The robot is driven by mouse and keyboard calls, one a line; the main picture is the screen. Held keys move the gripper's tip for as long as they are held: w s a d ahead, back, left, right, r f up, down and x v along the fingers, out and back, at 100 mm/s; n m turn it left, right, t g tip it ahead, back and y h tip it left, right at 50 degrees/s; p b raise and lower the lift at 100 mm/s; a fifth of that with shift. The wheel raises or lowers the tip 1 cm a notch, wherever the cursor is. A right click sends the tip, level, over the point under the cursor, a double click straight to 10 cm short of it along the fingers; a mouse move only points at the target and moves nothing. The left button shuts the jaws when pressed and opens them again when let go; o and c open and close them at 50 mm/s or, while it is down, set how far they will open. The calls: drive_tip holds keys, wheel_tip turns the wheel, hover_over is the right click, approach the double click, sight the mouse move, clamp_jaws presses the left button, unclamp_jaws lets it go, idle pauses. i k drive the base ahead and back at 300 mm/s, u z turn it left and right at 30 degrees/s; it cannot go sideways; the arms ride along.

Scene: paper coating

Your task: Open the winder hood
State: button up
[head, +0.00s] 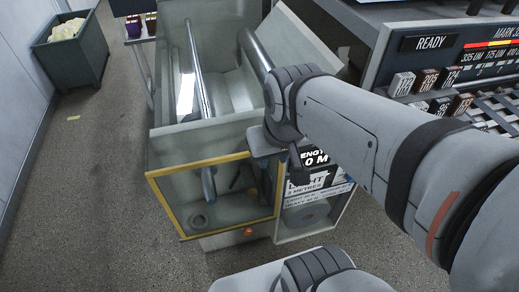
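The winder (165,107) is a pale grey-green machine left of my arm, with metal rollers (197,65) visible in its upper part. A yellow-framed clear panel (213,161), which looks like the hood, is at its front, and the inside shows through it. A blue-grey upright piece (208,185) shows at the panel; I cannot tell whether it is a handle. My gripper (265,172) is by the right part of the yellow frame, partly hidden by my wrist. I cannot tell whether it touches the frame or how its fingers stand.
A label panel (314,180) stands right of the yellow frame, above a paper roll (306,216). A dark bin (75,57) is at upper left.

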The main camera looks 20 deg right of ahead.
sight(150, 175)
drive_tip(key=z, duration=0.05)
drive_tip(key=k, duration=1)
drive_tip(key=u, duration=0.5)
